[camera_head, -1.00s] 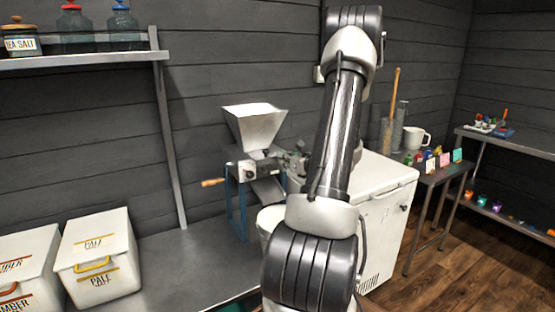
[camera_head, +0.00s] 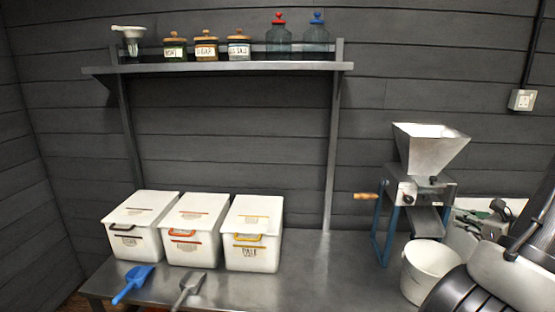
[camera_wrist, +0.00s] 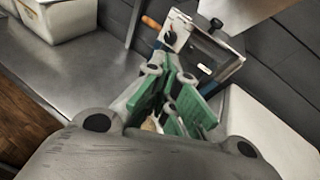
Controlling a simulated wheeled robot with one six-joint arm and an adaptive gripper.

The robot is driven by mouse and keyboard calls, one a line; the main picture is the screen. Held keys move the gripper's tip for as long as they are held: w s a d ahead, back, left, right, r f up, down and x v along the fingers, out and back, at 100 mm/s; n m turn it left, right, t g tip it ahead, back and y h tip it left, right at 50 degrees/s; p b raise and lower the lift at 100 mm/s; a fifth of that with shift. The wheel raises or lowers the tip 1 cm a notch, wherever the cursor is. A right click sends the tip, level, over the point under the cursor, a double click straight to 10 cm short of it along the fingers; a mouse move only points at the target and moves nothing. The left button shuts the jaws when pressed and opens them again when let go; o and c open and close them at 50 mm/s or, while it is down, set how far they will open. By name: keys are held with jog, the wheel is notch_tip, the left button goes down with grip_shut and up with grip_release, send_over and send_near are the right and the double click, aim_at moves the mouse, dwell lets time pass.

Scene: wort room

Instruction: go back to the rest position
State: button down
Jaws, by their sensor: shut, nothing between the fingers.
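My gripper (camera_wrist: 182,105) shows in the wrist view with its green finger pads close together, shut and empty. It points toward the grain mill, whose blue frame and orange-tipped crank stand just beyond the fingers. In the head view the grain mill (camera_head: 425,185) stands at the right of the steel bench. My arm crosses the lower right corner of the head view, and a grey part that may be my gripper shows beside the mill, too small to tell.
The steel bench (camera_head: 310,270) holds lidded bins, including a pale bin (camera_head: 254,235), a blue scoop (camera_head: 133,283), a grey scoop (camera_head: 189,286) and a white bucket (camera_head: 428,270). A wall shelf (camera_head: 220,67) carries jars. The bench middle is clear.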

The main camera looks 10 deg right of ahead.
jog(key=s+a+r+n+g+y, duration=0.2)
jog(key=s+a+n+g+y, duration=0.2)
jog(key=s+a+n+g, duration=1.05)
jog(key=w+a+r+n+t+h, duration=0.1)
jog(key=a+r+n+t+h, duration=0.4)
jog(key=a+r+n, duration=0.4)
notch_tip(320, 180, up, 5)
jog(key=n+h, duration=0.1)
jog(key=n, duration=0.8)
jog(key=shift+w, duration=0.15)
